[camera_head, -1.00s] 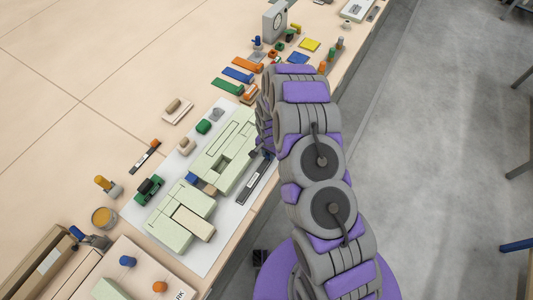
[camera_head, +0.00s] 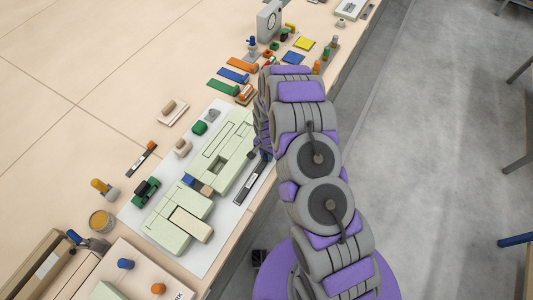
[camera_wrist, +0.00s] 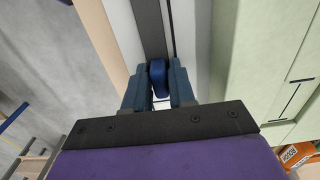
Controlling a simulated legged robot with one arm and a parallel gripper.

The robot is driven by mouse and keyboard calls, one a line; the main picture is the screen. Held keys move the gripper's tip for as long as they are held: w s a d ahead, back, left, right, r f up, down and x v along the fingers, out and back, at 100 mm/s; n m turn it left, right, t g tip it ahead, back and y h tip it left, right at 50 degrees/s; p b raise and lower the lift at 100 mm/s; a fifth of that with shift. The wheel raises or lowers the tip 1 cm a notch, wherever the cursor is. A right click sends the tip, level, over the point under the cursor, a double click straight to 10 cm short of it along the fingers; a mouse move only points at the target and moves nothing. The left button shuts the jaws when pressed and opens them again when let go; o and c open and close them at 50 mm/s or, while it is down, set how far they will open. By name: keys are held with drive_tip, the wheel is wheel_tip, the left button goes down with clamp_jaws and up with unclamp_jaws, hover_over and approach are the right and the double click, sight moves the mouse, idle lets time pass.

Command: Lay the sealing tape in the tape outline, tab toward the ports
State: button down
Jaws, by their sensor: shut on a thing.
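In the wrist view my gripper (camera_wrist: 158,90) is shut on a small, rounded dark blue piece (camera_wrist: 157,72); I cannot tell whether it is the sealing tape or its tab. Behind it runs a long dark strip (camera_wrist: 149,25). In the head view my gripper, largely hidden by my arm, is at the right edge of the pale green panel (camera_head: 232,135). The panel has thin dark outlines; I cannot tell which is the tape outline. A blue block (camera_head: 188,180) sits near the panel's middle. The ports are not clearly identifiable.
The panel lies on a white mat (camera_head: 205,262). A dark labelled strip (camera_head: 252,180) lies along its right side, near the table edge. Green (camera_head: 146,191) and beige (camera_head: 182,147) parts stand at left. Coloured bars (camera_head: 233,75) lie beyond.

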drive_tip(key=shift+a+f, duration=0.1)
drive_tip(key=shift+f, duration=0.05)
drive_tip(key=c, duration=1)
unclamp_jaws()
drive_tip(key=shift+a, duration=0.1)
drive_tip(key=o, duration=1)
drive_tip(key=shift+w+r, duration=0.1)
drive_tip(key=shift+r, duration=0.1)
drive_tip(key=shift+r+p, duration=0.6)
drive_tip(key=shift+r, duration=0.4)
drive_tip(key=shift+r+p, duration=1.15)
drive_tip(key=shift+r, duration=2.2)
